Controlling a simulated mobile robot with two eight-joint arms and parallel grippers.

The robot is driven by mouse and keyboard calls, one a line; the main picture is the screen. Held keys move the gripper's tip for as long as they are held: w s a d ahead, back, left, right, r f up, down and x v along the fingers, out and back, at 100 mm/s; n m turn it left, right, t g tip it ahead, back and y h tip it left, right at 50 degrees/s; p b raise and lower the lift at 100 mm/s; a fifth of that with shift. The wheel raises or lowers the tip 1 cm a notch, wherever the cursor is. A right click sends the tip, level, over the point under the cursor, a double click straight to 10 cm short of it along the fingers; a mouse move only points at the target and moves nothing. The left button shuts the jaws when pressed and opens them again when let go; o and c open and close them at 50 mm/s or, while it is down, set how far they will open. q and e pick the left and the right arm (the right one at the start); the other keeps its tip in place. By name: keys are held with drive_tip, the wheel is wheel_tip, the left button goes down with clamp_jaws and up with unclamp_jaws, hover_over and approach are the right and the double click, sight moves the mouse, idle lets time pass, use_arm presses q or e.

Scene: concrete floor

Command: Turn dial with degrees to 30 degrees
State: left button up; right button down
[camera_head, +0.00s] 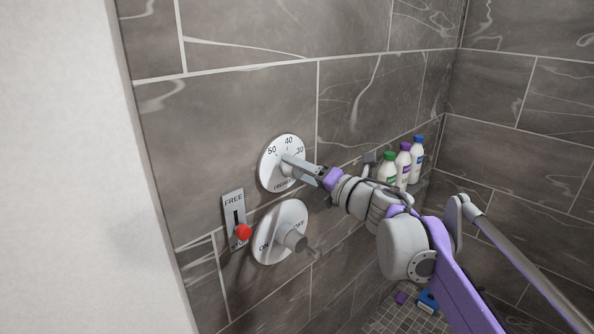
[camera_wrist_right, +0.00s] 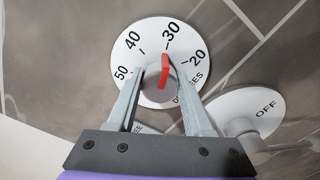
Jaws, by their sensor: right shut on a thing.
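The degree dial (camera_head: 270,178) is a round white plate on the tiled wall, marked 50, 40 and 30 in the head view. In the wrist view the dial (camera_wrist_right: 150,30) shows 50, 40, 30 and 20. Its central grey knob carries a red pointer (camera_wrist_right: 165,70), which points up at about the 30 mark. My right gripper (camera_head: 292,163) reaches in from the right. In the wrist view the two fingers of my right gripper (camera_wrist_right: 161,80) stand on either side of the knob and grip it. My left gripper is in neither view.
Below is a white ON/OFF dial (camera_head: 270,235) with a projecting knob; its OFF side (camera_wrist_right: 262,103) is close to the right finger. A FREE/STOP plate with a red knob (camera_head: 243,232) is lower left. Several bottles (camera_head: 402,165) stand right, behind my arm.

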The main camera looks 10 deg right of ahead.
idle(0.4)
drive_tip(key=shift+c, duration=1.5)
unclamp_jaws()
drive_tip(key=b+v, duration=0.1)
drive_tip(key=v, duration=1)
drive_tip(key=shift+w, duration=0.1)
